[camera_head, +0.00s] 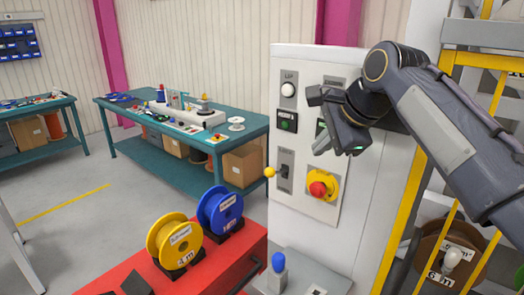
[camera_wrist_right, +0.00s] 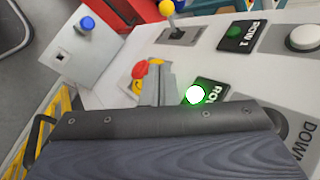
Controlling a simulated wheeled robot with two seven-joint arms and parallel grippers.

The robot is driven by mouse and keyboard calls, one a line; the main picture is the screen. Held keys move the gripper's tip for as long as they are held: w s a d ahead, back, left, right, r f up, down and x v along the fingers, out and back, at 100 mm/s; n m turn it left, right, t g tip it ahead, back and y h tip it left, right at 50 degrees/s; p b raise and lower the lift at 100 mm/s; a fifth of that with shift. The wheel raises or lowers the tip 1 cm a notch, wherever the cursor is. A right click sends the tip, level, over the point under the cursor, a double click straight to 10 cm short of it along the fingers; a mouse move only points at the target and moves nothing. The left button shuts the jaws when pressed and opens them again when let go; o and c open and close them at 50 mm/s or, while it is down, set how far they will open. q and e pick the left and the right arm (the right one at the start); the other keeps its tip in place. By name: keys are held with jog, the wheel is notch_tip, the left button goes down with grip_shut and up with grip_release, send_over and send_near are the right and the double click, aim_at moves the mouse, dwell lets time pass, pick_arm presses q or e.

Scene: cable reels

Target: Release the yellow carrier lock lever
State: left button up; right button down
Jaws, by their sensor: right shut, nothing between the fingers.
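The yellow ball-ended lever (camera_head: 269,172) sticks out from a dark slotted plate on the white control panel (camera_head: 303,225). In the right wrist view its yellow knob (camera_wrist_right: 166,8) is at the top edge. My right gripper (camera_head: 322,146) is shut and empty in front of the panel, right of and above the lever, apart from it. In the right wrist view the closed fingers (camera_wrist_right: 157,82) are over the panel between the red emergency button and the lit green button (camera_wrist_right: 196,95). My left gripper is not in view.
The red emergency button (camera_head: 319,189) on its yellow base sits right of the lever. A blue-knobbed post (camera_head: 278,264) stands on a grey box below. Yellow (camera_head: 173,243) and blue reels (camera_head: 220,210) stand on a red cabinet. A yellow-framed rack is at right.

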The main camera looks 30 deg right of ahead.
jog(key=shift+w+d+r+m, duration=0.15)
jog(key=shift+w+r+m, duration=0.15)
jog(key=shift+w+r, duration=0.15)
send_near(276, 172)
notch_tip(276, 172, down, 3)
jog(key=d, duration=0.2)
jog(key=shift+w+a+f+p, duration=0.2)
jog(key=shift+w+a+f, duration=0.1)
jog(key=shift+w+a, duration=0.35)
jog(key=shift+w+a+f+p, duration=0.2)
jog(key=shift+w+a+f, duration=0.1)
jog(key=shift+w+a, duration=0.35)
jog(key=shift+d, duration=0.1)
